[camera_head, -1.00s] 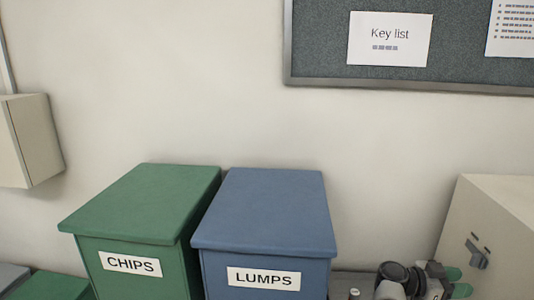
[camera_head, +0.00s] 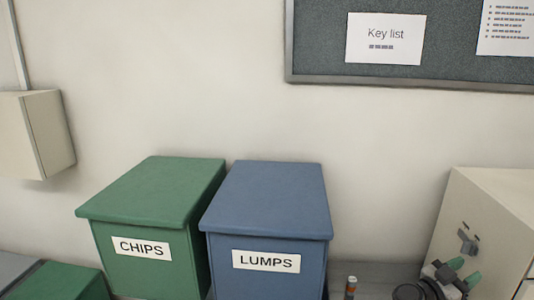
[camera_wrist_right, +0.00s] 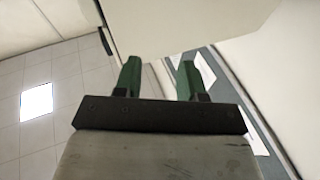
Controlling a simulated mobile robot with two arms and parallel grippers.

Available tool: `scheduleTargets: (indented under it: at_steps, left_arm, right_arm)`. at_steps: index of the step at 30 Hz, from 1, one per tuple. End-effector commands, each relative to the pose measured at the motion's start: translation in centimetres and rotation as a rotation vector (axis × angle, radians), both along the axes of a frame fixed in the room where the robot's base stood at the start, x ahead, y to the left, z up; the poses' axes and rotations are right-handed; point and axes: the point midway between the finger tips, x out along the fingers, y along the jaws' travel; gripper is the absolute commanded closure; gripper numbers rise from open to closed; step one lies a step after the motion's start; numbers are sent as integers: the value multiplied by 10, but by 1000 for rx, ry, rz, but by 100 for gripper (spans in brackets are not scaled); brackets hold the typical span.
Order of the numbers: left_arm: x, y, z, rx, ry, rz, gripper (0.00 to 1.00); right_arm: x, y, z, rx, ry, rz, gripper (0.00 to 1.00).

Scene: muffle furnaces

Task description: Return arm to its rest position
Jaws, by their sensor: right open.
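My right gripper (camera_head: 461,272) shows at the lower right of the head view, in front of the beige cabinet with a dark handle. Its two green fingertips are apart with nothing between them. In the right wrist view my right gripper (camera_wrist_right: 158,78) is also open and empty, its fingers pointing up toward a pale panel and the tiled ceiling. My left gripper is not in the head view.
A green CHIPS bin (camera_head: 150,200) and a blue LUMPS bin (camera_head: 268,205) stand side by side against the wall. A beige cabinet (camera_head: 495,225) stands at right. A grey wall box (camera_head: 35,135) hangs at left. A small orange-banded object (camera_head: 351,288) stands right of the blue bin.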

Motion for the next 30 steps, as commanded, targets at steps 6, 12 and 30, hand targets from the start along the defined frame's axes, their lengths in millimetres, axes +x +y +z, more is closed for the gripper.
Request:
scheduleTargets:
  at_steps: [6,12,30]
  left_arm:
    - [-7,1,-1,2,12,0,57]
    - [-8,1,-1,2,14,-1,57]
    - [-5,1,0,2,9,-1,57]
  right_arm:
    - [6,27,9,-145,32,355,60]
    - [1,98,-11,-181,213,834,60]
    - [-211,254,-143,489,1163,1349,60]
